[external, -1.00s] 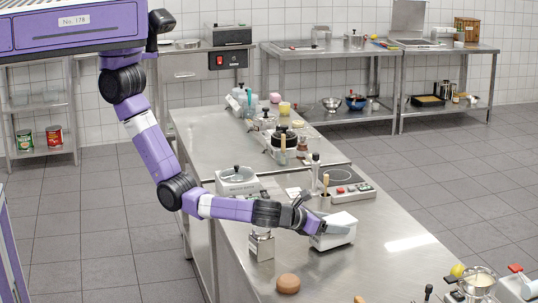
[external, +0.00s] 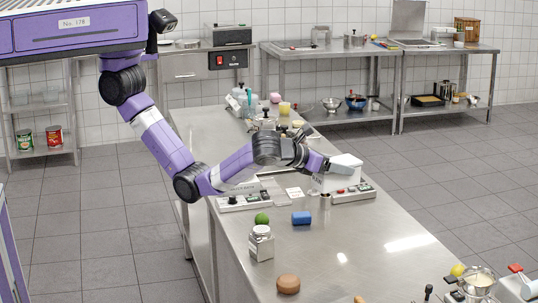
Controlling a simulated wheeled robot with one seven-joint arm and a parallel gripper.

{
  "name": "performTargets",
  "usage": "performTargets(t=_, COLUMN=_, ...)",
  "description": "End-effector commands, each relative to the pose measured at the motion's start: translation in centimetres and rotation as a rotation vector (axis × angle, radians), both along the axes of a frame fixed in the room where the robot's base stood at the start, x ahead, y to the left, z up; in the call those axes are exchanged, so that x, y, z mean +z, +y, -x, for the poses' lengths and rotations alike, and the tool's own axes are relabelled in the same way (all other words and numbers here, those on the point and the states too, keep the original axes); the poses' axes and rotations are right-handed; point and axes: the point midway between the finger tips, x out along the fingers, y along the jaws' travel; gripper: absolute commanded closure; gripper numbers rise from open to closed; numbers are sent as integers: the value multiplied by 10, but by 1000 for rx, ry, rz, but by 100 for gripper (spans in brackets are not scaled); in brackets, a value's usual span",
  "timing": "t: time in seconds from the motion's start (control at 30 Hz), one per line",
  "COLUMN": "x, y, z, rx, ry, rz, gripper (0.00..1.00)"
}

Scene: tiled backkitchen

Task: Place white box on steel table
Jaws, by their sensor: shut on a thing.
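The white box (external: 346,162) is in my gripper (external: 328,166), toward the far half of the long steel table (external: 345,235). My gripper is shut on the box, reaching it from the left. The fingers hide part of the box's left side. The box overlaps the control panel with red knobs (external: 353,192) in the picture. It looks raised over the table, but its exact height is hard to tell.
A pan (external: 479,281) is at the near right.

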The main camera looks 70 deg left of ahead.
Motion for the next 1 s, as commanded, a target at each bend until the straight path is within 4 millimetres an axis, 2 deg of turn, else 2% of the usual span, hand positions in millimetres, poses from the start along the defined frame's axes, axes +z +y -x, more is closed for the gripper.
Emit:
performTargets(t=0.27, x=6, y=2, z=-1, rx=3, ry=-3, rz=0, gripper=99)
performTargets(t=0.37, x=6, y=14, z=-7, rx=23, ry=-3, rz=2, gripper=99)
performTargets(t=0.47, x=6, y=41, z=-19, rx=67, ry=-4, rz=3, gripper=99)
performTargets(t=0.57, x=6, y=82, z=-34, rx=131, ry=-3, rz=6, gripper=99)
performTargets(t=0.7, x=7, y=146, z=-51, rx=232, ry=-4, rz=8, gripper=99)
performTargets(t=1.0, x=8, y=290, z=-65, rx=454, ry=-6, rz=10, gripper=99)
